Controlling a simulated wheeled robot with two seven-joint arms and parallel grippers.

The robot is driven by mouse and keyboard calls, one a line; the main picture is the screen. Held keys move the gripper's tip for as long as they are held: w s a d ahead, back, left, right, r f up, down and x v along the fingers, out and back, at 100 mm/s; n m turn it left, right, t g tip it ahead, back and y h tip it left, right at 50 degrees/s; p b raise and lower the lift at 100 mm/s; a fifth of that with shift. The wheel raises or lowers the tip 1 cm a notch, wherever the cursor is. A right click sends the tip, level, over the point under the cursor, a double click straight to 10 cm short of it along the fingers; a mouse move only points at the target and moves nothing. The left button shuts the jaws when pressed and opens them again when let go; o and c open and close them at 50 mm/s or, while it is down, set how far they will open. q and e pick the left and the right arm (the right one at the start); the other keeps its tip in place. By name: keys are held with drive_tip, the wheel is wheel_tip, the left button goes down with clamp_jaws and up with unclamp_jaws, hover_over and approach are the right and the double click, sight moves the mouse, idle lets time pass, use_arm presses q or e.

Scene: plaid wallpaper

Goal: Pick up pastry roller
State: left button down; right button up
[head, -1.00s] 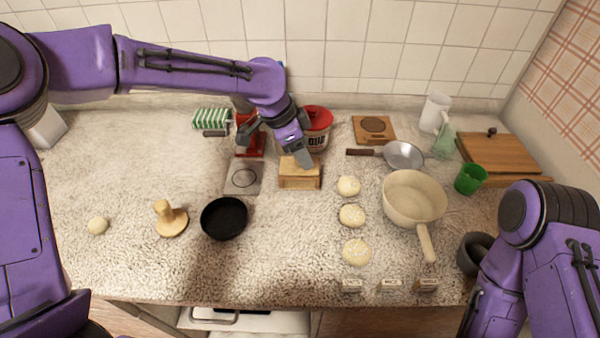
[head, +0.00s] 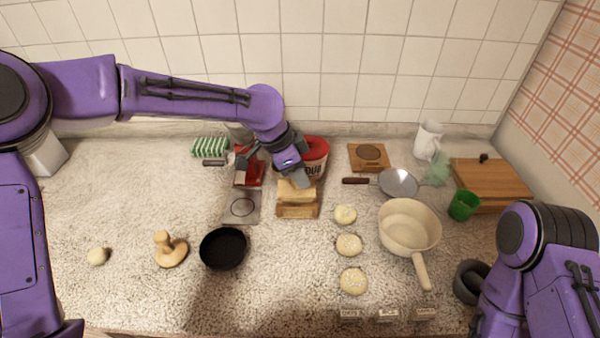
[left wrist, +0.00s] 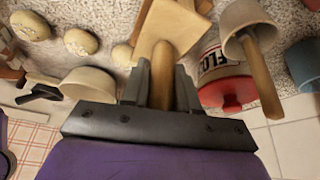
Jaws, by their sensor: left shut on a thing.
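My left gripper (head: 301,179) is at the back middle of the counter. In the left wrist view its fingers (left wrist: 162,88) are shut on the rounded handle of a wooden tool (left wrist: 172,24), which I take to be the pastry roller. The tool has a pale, flat-sided block beyond the handle. In the head view the tool (head: 294,191) is just over a wooden block (head: 297,211), and the gripper partly hides it. Whether they still touch is hard to tell. My right forearm shows at the lower right, but its gripper is out of frame.
A red-lidded flour tub (head: 315,152) stands close behind the gripper. A metal plate (head: 241,207) and black pan (head: 223,248) lie to the left. Several dough rounds (head: 349,245) and a beige saucepan (head: 409,226) are to the right. The far left counter is mostly clear.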

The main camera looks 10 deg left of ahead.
use_arm(q)
drive_tip(key=s+a+r+p, duration=0.7)
drive_tip(key=s+r+p, duration=0.3)
drive_tip(key=s, duration=0.2)
drive_tip(key=shift+r+p, duration=0.3)
drive_tip(key=shift+p, duration=0.05)
drive_tip(key=shift+a, duration=0.1)
